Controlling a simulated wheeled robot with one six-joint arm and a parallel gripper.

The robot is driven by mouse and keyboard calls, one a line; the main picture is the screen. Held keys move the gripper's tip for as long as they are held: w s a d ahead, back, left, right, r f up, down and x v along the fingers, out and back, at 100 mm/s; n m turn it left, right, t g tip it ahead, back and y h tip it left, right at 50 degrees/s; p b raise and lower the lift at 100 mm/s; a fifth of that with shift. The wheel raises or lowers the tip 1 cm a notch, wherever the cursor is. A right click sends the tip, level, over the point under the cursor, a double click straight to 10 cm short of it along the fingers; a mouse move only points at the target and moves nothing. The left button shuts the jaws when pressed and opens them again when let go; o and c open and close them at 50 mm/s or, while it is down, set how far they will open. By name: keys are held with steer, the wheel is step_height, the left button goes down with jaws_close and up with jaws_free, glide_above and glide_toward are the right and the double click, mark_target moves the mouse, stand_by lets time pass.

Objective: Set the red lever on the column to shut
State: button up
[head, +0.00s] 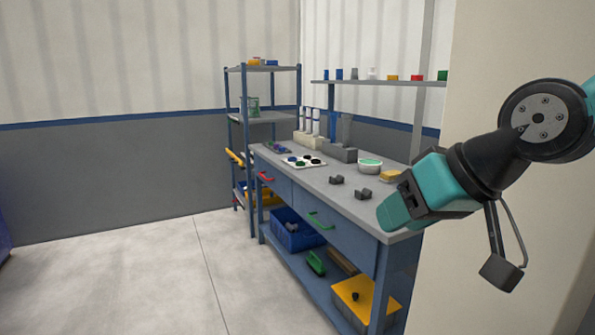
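My gripper (393,213) is at the end of my teal and black arm, at the right of the head view. It points down and left, in front of the near end of the workbench in the picture. Its fingers look like one teal block from this side, so I cannot tell whether they are apart. A plain beige upright face (480,60) stands behind my arm at the right, and it may be the column. I see no red lever on it, and my arm covers part of it.
The workbench (310,170) holds small grey fittings, a bowl (369,165) and upright pipes in a stand. Its drawers have a red handle (265,176) and a green handle (320,221). A shelf rack (263,117) stands behind. The floor (130,275) at left is clear.

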steer(key=s+d+f+n+g+h, duration=0.1)
steer(key=s+f+g, duration=0.2)
steer(key=s+f, duration=0.35)
steer(key=s+f+n+g+h, duration=0.1)
steer(key=s+f+n+g, duration=0.15)
steer(key=s, duration=0.65)
step_height(320, 180, up, 12)
steer(key=p, duration=1.2)
steer(key=shift+w+m+g, duration=0.25)
steer(key=shift+m+g, duration=0.1)
steer(key=shift+m, duration=0.1)
steer(key=shift+d, duration=0.15)
